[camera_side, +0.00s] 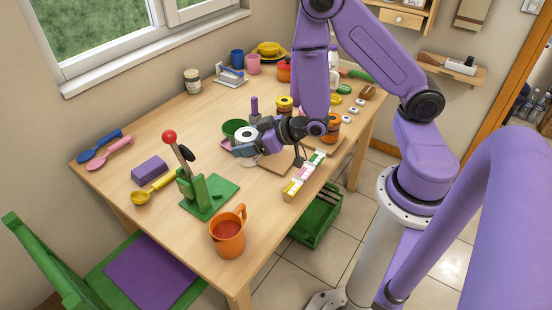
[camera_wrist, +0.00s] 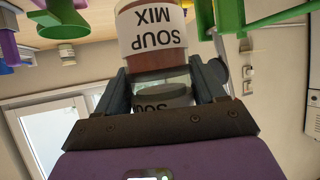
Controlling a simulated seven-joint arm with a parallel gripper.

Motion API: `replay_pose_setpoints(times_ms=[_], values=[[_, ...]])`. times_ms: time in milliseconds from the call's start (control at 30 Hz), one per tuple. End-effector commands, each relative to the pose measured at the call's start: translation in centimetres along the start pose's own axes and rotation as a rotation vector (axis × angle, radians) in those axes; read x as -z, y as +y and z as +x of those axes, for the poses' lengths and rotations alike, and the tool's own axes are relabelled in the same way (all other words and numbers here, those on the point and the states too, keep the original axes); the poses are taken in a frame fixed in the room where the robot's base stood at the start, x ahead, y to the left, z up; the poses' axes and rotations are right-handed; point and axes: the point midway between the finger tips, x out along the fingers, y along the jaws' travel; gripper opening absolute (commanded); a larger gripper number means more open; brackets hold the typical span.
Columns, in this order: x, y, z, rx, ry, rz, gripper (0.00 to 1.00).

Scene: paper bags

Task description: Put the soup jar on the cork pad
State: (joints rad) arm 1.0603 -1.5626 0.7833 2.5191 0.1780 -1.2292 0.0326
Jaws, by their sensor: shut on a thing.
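The soup jar (camera_wrist: 150,55) has a white label reading SOUP MIX and reddish-brown contents. In the wrist view it appears upside down at the top middle, between the fingers of my gripper (camera_wrist: 163,80), which is shut on it. In the side view my gripper (camera_side: 243,148) is at the middle of the table, its fingers to the left; it largely hides what it holds there. A flat brown square, which looks like the cork pad (camera_side: 283,161), lies on the table just right of and below the fingers. I cannot tell the exact gap between jar and table.
A green bowl (camera_side: 232,127) is close behind my gripper. A green press with a red knob (camera_side: 194,184) and an orange mug (camera_side: 228,234) stand in front. Another jar (camera_side: 192,81) stands near the window.

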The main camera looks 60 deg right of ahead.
Motion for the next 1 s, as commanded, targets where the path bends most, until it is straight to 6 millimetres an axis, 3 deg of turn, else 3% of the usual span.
replay_pose_setpoints(times_ms=[467,1000], values=[[-0.8,6.6,1.8,0.113,0.002,-0.063,0.27],[-3.0,12.8,-0.5,0.239,0.002,-0.134,0.27]])
